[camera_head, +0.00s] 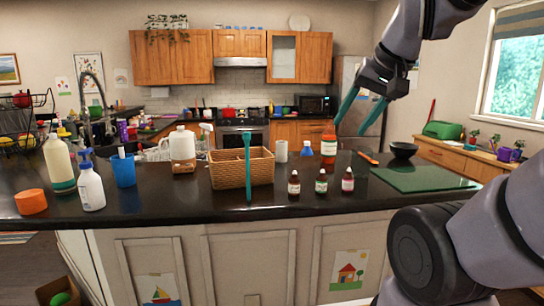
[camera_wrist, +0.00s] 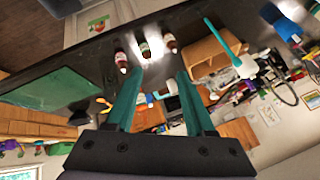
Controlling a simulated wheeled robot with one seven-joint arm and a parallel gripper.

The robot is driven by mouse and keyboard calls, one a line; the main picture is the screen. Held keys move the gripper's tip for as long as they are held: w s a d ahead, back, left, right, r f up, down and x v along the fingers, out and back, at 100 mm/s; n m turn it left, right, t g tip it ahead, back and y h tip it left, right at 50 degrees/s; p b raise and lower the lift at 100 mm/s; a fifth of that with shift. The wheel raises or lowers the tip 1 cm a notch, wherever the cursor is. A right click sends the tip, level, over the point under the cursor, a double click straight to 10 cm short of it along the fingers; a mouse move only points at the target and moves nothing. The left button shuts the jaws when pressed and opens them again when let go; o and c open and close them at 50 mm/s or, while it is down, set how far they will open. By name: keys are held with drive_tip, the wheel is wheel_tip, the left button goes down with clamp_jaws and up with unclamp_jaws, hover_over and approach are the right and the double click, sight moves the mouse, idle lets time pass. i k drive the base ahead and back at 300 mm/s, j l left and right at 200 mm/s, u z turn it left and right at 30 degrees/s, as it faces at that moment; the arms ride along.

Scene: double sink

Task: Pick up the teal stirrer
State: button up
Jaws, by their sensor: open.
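The teal stirrer (camera_head: 248,172) is a long thin stick with a wider top end. It shows upright against the front of a wicker basket (camera_head: 226,178) on the dark counter; its lower end reaches the counter's front edge. In the wrist view the stirrer (camera_wrist: 222,36) lies at upper right, by the basket (camera_wrist: 199,58). My gripper (camera_head: 350,128) has teal fingers and is raised above the counter, well to the right of the stirrer. In the wrist view the fingers (camera_wrist: 160,72) are apart with nothing held between them.
Three small dark bottles (camera_head: 320,183) stand right of the basket. A red bottle (camera_head: 329,150) stands below my gripper. A green board (camera_head: 425,178) and black bowl (camera_head: 404,149) are at right. A white jug (camera_head: 182,147), blue cup (camera_head: 124,171) and pump bottle (camera_head: 91,187) stand left.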

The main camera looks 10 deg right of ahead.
sight(246, 135)
drive_tip(key=k+j+u, duration=0.35)
drive_tip(key=j, duration=0.25)
drive_tip(key=k+j+u, duration=0.2)
drive_tip(key=k+j, duration=0.05)
drive_tip(key=j, duration=0.1)
